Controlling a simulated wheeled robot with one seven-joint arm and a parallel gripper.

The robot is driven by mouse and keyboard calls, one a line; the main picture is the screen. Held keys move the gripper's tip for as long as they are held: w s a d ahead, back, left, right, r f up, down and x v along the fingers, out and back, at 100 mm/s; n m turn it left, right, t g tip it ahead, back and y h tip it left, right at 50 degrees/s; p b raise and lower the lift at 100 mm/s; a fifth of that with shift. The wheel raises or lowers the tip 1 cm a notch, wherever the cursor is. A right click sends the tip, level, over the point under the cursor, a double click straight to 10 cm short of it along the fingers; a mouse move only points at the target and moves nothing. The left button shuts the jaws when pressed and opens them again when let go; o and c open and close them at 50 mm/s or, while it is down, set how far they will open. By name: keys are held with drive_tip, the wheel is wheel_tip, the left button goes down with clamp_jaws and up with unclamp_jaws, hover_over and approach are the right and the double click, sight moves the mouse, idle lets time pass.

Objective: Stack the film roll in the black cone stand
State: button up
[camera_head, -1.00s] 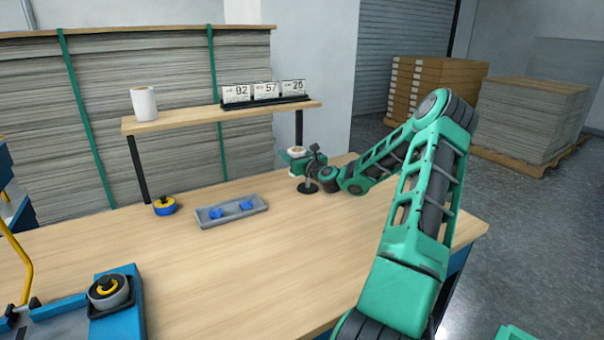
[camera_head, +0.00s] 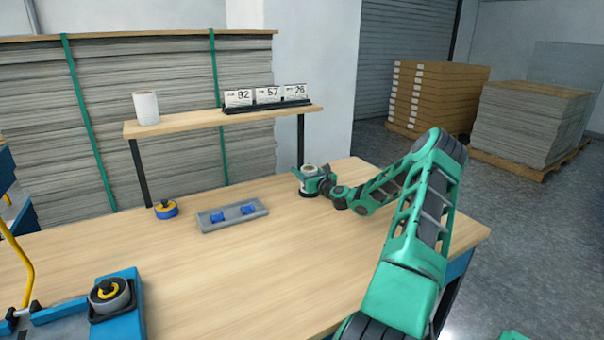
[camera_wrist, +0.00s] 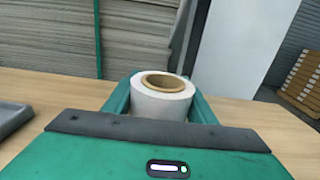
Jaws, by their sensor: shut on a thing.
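The film roll (camera_head: 309,168), white with a brown core, stands upright between the green fingers of my gripper (camera_head: 308,174) at the back right of the table. In the wrist view the film roll (camera_wrist: 160,104) sits between both fingers of my gripper (camera_wrist: 162,100), its open core facing up. The black cone stand (camera_head: 308,193) shows only as a dark base directly below the gripper. Its cone is hidden, so I cannot tell how far the roll sits over it.
A grey tray (camera_head: 232,222) with blue pieces and a blue-and-yellow roll holder (camera_head: 166,209) lie left of the gripper. A shelf (camera_head: 200,124) carries a white roll (camera_head: 146,107) and number cards (camera_head: 266,96). A blue machine (camera_head: 118,312) is front left. The table's middle is clear.

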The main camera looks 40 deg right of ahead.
drive_tip(key=shift+f, duration=0.25)
drive_tip(key=o, duration=1.2)
drive_tip(key=shift+r, duration=0.1)
drive_tip(key=shift+r, duration=0.25)
drive_tip(key=v, duration=1.1)
drive_tip(key=shift+s+a, duration=0.15)
drive_tip(key=shift+s, duration=0.35)
drive_tip(key=shift+s+a, duration=0.1)
